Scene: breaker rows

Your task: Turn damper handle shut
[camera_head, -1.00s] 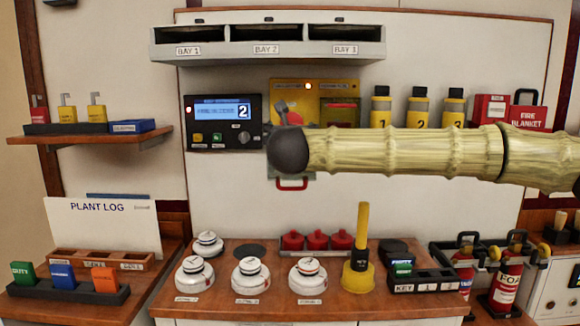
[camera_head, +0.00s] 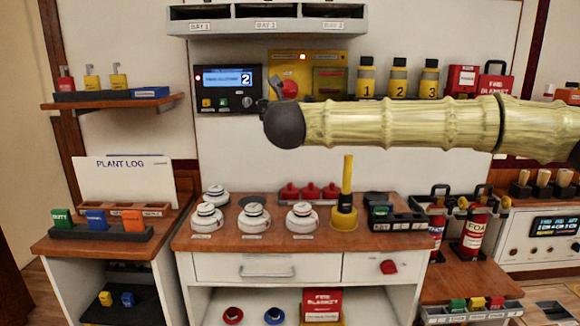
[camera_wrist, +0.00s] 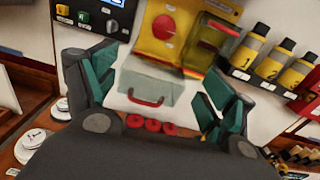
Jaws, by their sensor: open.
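A grey-green box (camera_wrist: 150,92) with a red handle (camera_wrist: 146,98) hangs on the white wall panel below the yellow panel (camera_wrist: 168,35). I cannot tell for sure that this handle is the damper handle. In the wrist view my gripper (camera_wrist: 158,82) is open and empty, with its teal-lined fingers on either side of the box. The handle shows in the gap between them, apart from both fingers as far as I see. In the head view my arm covers the box, the handle and most of the gripper. The yellow panel (camera_head: 290,65) shows above the arm.
A display unit (camera_head: 228,88) is left of the yellow panel, and yellow bottles (camera_head: 397,80) stand to its right. Below, the counter (camera_head: 285,237) holds white domes (camera_head: 252,218), red knobs (camera_head: 310,192) and a yellow upright rod (camera_head: 347,178). A red knob (camera_head: 388,267) is on the cabinet front.

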